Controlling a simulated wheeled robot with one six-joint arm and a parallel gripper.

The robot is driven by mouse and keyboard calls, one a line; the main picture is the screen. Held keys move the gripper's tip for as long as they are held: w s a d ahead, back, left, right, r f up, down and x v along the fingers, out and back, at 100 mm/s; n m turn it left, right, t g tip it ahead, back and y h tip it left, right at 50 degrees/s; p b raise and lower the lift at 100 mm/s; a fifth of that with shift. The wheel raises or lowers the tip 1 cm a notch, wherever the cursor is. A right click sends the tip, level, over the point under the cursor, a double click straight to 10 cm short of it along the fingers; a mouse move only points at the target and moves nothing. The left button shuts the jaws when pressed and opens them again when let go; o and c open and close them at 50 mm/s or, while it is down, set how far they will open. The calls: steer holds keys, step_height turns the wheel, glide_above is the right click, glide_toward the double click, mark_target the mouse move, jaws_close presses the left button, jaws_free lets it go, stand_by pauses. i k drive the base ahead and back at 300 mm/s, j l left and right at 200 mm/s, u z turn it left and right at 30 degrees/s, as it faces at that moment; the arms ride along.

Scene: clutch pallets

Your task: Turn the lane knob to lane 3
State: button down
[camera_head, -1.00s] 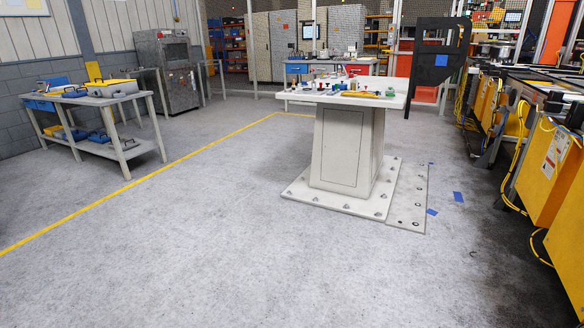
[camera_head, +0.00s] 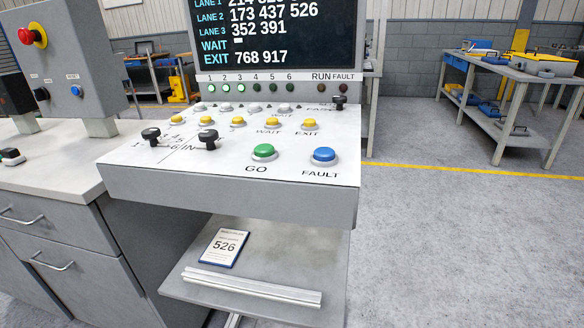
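A control console has a sloped light-grey panel (camera_head: 225,178) in the middle of the view. A black knob (camera_head: 151,136) at the panel's left has small numbers around it, 5 and 6 among them, so it looks like the lane knob. I cannot tell which number it points to. A second black knob (camera_head: 208,138) stands just right of it, by the letters IN. A third small black knob (camera_head: 339,102) is at the back right. The screen (camera_head: 290,32) lists LANE 2 as 173 437 526 and LANE 3 as 352 391. My gripper is not in view.
A green GO button (camera_head: 264,153), a blue FAULT button (camera_head: 324,156) and several yellow buttons are on the panel. A grey box with a red button (camera_head: 33,35) stands left. Floor at right is clear.

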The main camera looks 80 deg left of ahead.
mark_target(151, 134)
steer(key=k+l+u, duration=0.1)
steer(key=u, duration=1.8)
steer(key=k+j+u, duration=0.2)
steer(key=k+u, duration=0.15)
steer(key=k, duration=0.15)
